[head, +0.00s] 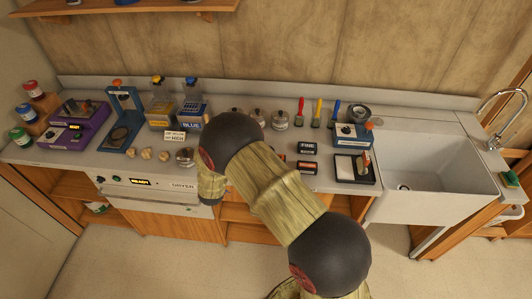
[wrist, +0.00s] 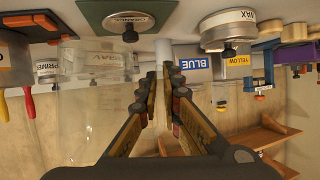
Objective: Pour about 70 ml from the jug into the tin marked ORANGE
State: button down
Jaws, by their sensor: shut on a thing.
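In the wrist view, which is upside down, a large clear jug (wrist: 95,110) fills the left side. My gripper (wrist: 163,75) is shut on the jug, with a pale upright part like its handle between the fingers. I cannot make out a liquid level in it. In the head view my arm hides the jug, my gripper and this tin.
Blue (head: 191,110) and yellow (head: 160,112) bottles stand at the back of the counter. Several small lidded tins (head: 257,118) are right of them. A WAX tin (wrist: 228,26) shows in the wrist view. A sink (head: 425,165) is at the right.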

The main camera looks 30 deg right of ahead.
jog(key=shift+d+r+y, duration=0.1)
jog(key=shift+d+y, duration=0.05)
jog(key=shift+y, duration=0.15)
jog(key=d+m, duration=0.1)
jog(key=d+r+m+y, duration=0.1)
jog(key=shift+s+d+r+m+t+b, duration=0.25)
jog(key=shift+s+m+t+b, duration=0.05)
jog(key=shift+s+m+b, duration=0.1)
jog(key=shift+s+d+r+m+t+y+p, duration=0.3)
jog(key=shift+d+r+m+y+p, duration=0.4)
jog(key=shift+d+r, duration=0.15)
jog(key=r+m+p, duration=0.1)
jog(key=d+r+y+p, duration=0.1)
jog(key=r+p, duration=0.1)
jog(key=r+m+p, duration=0.1)
jog(key=shift+s+d+r+m+t, duration=0.2)
jog(key=shift+d+r+m+t, duration=0.1)
jog(key=shift+d+r+t, duration=0.1)
jog(key=shift+d+r+p, duration=0.1)
jog(key=shift+r+p, duration=0.05)
jog(key=shift+p, duration=0.3)
